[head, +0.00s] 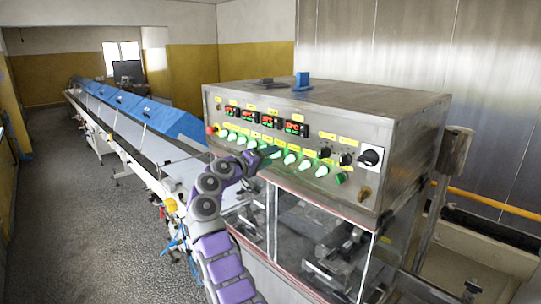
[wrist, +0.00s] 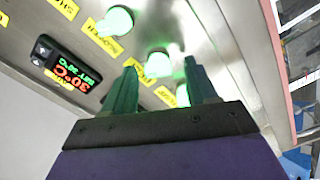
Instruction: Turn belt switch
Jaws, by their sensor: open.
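The metal control panel (head: 275,125) carries a row of round switches, several of them lit green. I cannot read which one is the belt switch. My gripper (head: 268,152) is at the front of this row, near the middle, and hides part of it. In the wrist view my gripper (wrist: 160,66) is open, with its two dark green fingers apart. A lit green switch (wrist: 157,64) shows between the fingertips, and another lit switch (wrist: 182,95) shows lower, partly behind the right finger. Contact with either cannot be told. A third lit switch (wrist: 115,21) is farther up, clear of the fingers.
Red digital displays (head: 250,117) sit above the switches; one display (wrist: 70,70) is left of the fingers. Black knobs (head: 370,157) are at the panel's right. A conveyor with blue covers (head: 140,110) runs along the left. Glass doors (head: 310,240) are below the panel.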

